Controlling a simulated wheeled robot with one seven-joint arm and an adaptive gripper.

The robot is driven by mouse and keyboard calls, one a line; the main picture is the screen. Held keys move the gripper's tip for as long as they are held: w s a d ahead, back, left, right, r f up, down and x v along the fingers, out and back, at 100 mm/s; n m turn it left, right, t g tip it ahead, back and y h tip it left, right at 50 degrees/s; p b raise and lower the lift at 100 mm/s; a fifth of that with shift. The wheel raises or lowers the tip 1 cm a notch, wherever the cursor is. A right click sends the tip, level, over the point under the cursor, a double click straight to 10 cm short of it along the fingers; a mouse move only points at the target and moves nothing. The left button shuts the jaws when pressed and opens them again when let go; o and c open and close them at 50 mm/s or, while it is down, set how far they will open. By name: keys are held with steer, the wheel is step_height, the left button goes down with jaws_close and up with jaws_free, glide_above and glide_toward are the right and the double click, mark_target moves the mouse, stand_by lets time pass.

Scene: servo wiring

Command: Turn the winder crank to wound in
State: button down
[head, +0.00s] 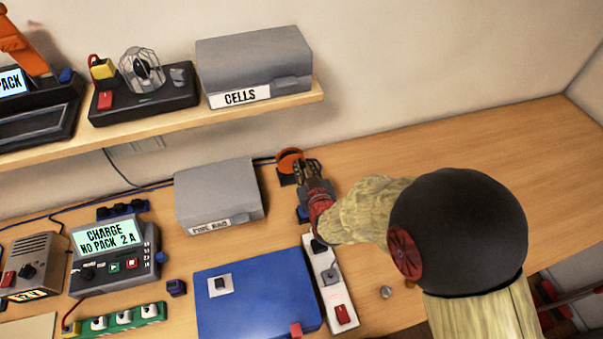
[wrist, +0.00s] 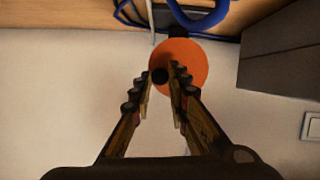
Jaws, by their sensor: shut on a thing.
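The winder is an orange disc on a dark base (head: 289,157) at the back of the bench, near the wall; its orange face (wrist: 190,60) fills the upper middle of the wrist view. The crank's round black knob (wrist: 160,76) sits at the lower left of the disc. My gripper (head: 303,170) reaches in from the right, and in the wrist view its fingertips (wrist: 163,72) are closed on the knob. The fingers hide part of the disc in the head view.
A grey box (head: 213,185) stands left of the winder. A white power strip (head: 326,275) and a blue case (head: 255,295) lie in front. A charger (head: 110,250) is further left. A shelf (head: 310,95) hangs above. The bench right of my arm is clear.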

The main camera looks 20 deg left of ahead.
steer(key=b, duration=0.1)
steer(key=f+m+y, duration=0.1)
steer(key=m+g+b, duration=0.1)
steer(key=shift+w+d+f+b, duration=0.2)
steer(key=shift+w+d+b, duration=0.05)
steer(key=shift+d+b, duration=0.1)
steer(key=m+y, duration=0.1)
steer(key=f+m+g+y, duration=0.1)
steer(key=m, duration=0.1)
steer(key=shift+w+d+m, duration=0.1)
steer(key=shift+m, duration=0.2)
steer(key=c, duration=1.7)
jaws_free()
steer(key=v, duration=1.2)
steer(key=shift+w+d+f, duration=0.15)
steer(key=shift+c, duration=0.2)
